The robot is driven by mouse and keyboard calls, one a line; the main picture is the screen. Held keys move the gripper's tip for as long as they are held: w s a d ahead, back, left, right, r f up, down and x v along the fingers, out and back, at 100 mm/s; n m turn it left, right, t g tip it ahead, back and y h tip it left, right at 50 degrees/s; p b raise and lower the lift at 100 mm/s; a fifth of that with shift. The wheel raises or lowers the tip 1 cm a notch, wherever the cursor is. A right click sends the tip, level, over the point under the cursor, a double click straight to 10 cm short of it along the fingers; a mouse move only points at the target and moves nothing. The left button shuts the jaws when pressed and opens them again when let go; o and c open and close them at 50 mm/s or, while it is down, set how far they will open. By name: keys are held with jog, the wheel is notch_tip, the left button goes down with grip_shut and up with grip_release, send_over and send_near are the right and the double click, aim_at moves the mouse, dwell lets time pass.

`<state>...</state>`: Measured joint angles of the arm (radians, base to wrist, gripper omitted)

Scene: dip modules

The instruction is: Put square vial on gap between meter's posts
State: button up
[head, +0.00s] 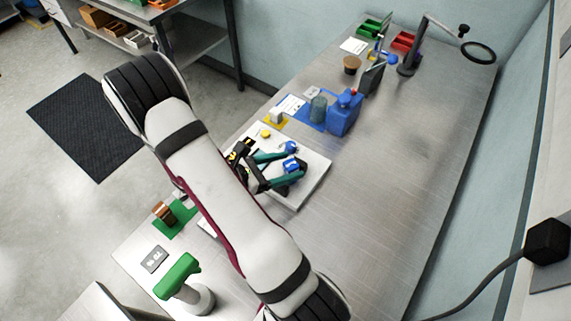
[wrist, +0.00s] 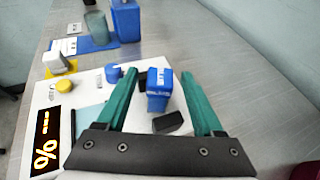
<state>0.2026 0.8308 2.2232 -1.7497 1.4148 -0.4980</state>
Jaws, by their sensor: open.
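A blue square vial (wrist: 158,84) with a pale label stands on a white board (wrist: 92,90). My gripper (wrist: 159,74) is open, its teal fingers on either side of the vial, with visible space beside it. In the head view the vial (head: 291,165) shows between the fingers of my gripper (head: 294,159). A black display with orange marks (wrist: 45,138), probably the meter's, lies at the lower left in the wrist view. I cannot make out the meter's posts for certain. A small black block (wrist: 168,122) lies near the vial, between the fingers.
A round blue cap (wrist: 113,73) and a yellow cap (wrist: 65,85) are on the board left of the fingers. Behind stand a white block (wrist: 56,62), a grey-green cup (wrist: 97,26) and a blue bottle (wrist: 125,20). The table at right is clear (head: 400,150).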

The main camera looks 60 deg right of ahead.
jog(key=v, duration=1.2)
jog(key=s+a+r+m+t+y, duration=0.2)
jog(key=s+a+r+m+y, duration=0.2)
jog(key=a+m, duration=0.5)
jog(key=s+a+r+m+t+y, duration=0.2)
jog(key=s+a+r+m+y, duration=0.3)
jog(key=s+a+m+y, duration=0.3)
jog(key=shift+s+a+m+t+y, duration=0.15)
jog(key=shift+a+m+t+y, duration=0.25)
jog(key=shift+a+m+y, duration=0.55)
jog(key=shift+d+r, duration=0.15)
jog(key=shift+d, duration=0.1)
